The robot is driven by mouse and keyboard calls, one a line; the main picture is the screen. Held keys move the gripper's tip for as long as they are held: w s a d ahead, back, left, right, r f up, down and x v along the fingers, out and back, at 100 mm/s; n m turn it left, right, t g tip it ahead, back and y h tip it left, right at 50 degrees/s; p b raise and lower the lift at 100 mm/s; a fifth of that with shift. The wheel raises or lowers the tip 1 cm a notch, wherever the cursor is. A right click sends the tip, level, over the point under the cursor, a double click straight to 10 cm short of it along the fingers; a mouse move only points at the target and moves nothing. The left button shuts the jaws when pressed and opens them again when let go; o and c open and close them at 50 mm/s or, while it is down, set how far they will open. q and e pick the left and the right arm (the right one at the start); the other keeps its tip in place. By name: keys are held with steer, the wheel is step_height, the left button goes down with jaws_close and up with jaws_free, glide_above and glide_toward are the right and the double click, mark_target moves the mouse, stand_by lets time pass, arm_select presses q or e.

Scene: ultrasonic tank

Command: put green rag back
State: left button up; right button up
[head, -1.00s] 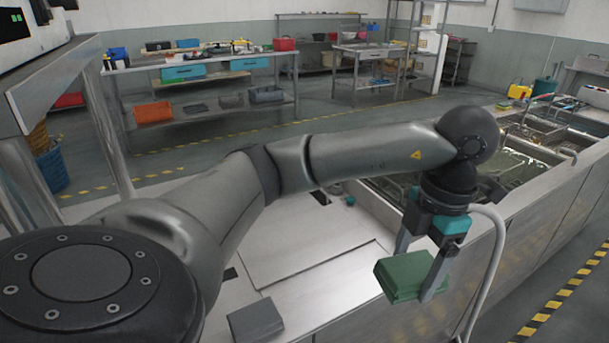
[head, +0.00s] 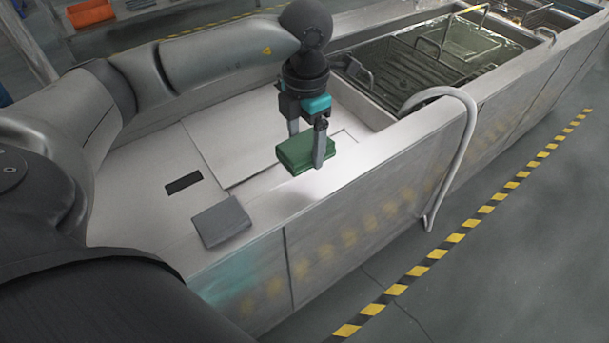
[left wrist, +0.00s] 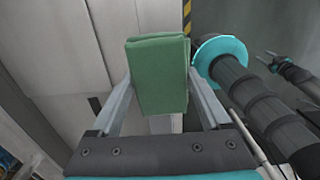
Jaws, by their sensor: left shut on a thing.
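The green rag (head: 300,157) is a folded, thick pad. My left gripper (head: 307,149) is shut on it, with a finger on either side, and holds it over the light metal counter top (head: 150,205) near its front edge. In the left wrist view the green rag (left wrist: 158,75) sits between the two fingers of the left gripper (left wrist: 160,92). I cannot tell from the head view how high it hangs above the counter. In the left wrist view, what looks like my right gripper (left wrist: 272,61) shows small at the right edge; its jaws are too small to judge.
A grey folded pad (head: 221,221) lies on the counter near its front edge, left of the held rag. A dark slot (head: 184,182) lies behind it. Tanks with a wire basket (head: 405,72) are at the back right. A curved grey pipe (head: 470,130) rises at the counter's front.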

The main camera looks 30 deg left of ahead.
arm_select(q)
glide_above(306, 186)
step_height(306, 186, down, 5)
steer(key=shift+f, duration=0.1)
steer(key=shift+f+b, duration=0.55)
steer(key=shift+f, duration=1.5)
steer(key=shift+f, duration=0.1)
steer(key=o, duration=1)
steer(key=shift+r, duration=0.3)
step_height(306, 186, up, 12)
steer(key=shift+s+f+p, duration=0.1)
steer(key=shift+f+p, duration=0.05)
steer(key=shift+p, duration=0.7)
